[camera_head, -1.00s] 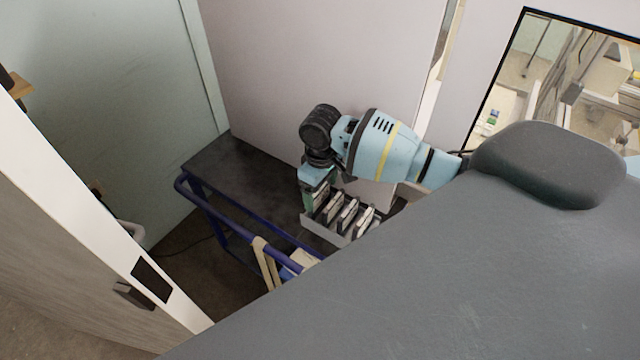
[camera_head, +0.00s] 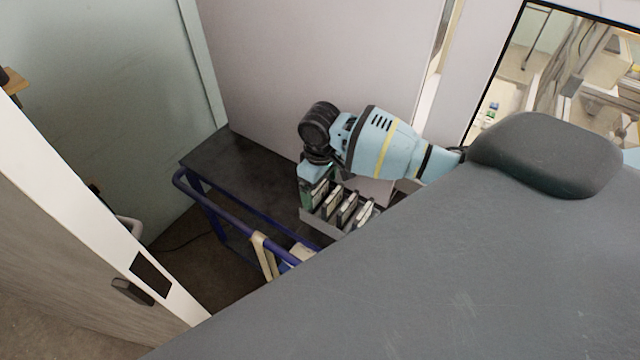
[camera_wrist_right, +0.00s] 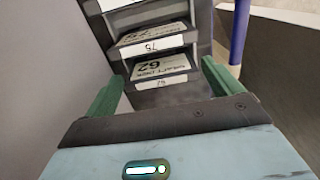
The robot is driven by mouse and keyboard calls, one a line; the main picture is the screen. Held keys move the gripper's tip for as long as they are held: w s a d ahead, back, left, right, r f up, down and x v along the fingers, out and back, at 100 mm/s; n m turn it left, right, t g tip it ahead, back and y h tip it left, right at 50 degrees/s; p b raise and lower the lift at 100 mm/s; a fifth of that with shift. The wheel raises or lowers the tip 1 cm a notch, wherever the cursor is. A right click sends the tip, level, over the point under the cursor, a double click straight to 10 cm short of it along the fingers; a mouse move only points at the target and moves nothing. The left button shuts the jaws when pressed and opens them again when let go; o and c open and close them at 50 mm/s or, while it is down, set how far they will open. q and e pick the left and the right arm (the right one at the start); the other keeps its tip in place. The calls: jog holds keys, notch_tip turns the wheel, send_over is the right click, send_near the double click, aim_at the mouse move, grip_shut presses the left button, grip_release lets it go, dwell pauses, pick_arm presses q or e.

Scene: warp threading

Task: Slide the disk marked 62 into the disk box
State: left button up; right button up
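The disk marked 62 (camera_wrist_right: 160,66) is a dark block with a white label, sitting in the grey disk box (camera_head: 318,225), nearest my right gripper in the right wrist view. My right gripper (camera_wrist_right: 162,82) has green fingers on either side of this disk, with small gaps showing, so it looks open around it. In the head view the right gripper (camera_head: 313,190) points down at the box's left end, and its fingertips are partly hidden. My left gripper is not in view.
A disk marked 75 (camera_wrist_right: 150,42) stands behind disk 62. Several disks (camera_head: 347,209) stand in the box on a dark cart top (camera_head: 245,170) with a blue rail (camera_head: 225,210). A wall (camera_head: 325,70) rises close behind. The cart top left of the box is clear.

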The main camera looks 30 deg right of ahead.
jog(key=shift+o, duration=0.7)
notch_tip(320, 180, up, 6)
jog(key=shift+r+p, duration=0.15)
jog(key=shift+p, duration=0.2)
jog(key=shift+r, duration=0.65)
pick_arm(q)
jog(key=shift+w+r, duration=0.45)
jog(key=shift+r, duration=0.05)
pick_arm(e)
jog(key=shift+r, duration=0.1)
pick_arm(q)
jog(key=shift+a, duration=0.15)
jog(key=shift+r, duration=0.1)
